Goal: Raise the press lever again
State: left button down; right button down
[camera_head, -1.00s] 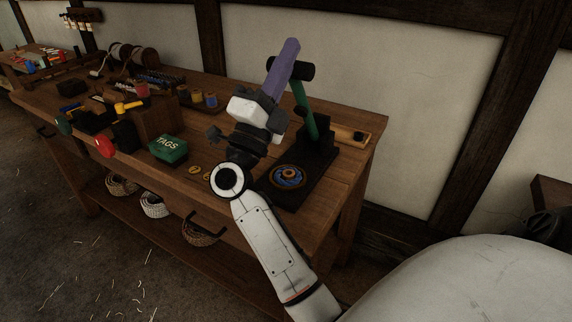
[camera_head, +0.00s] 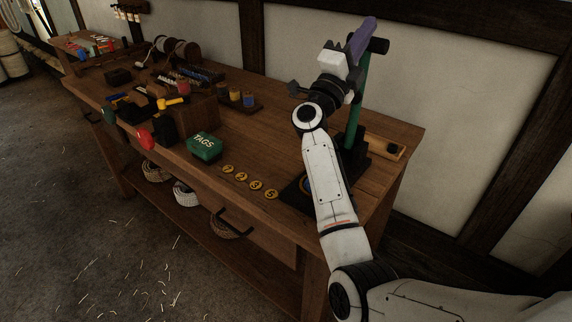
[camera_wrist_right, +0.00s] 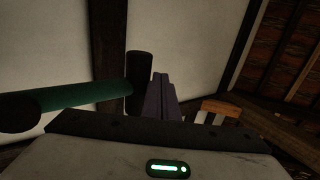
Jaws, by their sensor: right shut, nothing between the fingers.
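The press (camera_head: 356,139) stands at the right end of the wooden bench. Its green lever (camera_head: 361,95) rises steeply from the black press body to a black cross handle (camera_head: 380,45) at the top. The lever (camera_wrist_right: 75,97) and handle (camera_wrist_right: 138,82) also show in the right wrist view. My right gripper (camera_head: 366,24) has purple fingers, shut together and empty, right beside the handle. They also show in the wrist view (camera_wrist_right: 162,95); I cannot tell whether they touch the handle. My arm hides most of the press base (camera_head: 290,192). My left gripper is not in view.
A green TAGS box (camera_head: 204,146) and several round yellow tags (camera_head: 256,185) lie left of the press. A small wooden tray (camera_head: 388,150) sits behind it at the right. Spools (camera_head: 235,93) and tools stand further left. A plaster wall (camera_head: 450,90) closes the back.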

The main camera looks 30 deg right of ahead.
dwell(0.4)
jog(key=b+v, duration=0.2)
jog(key=v, duration=0.8)
jog(key=shift+a, duration=0.15)
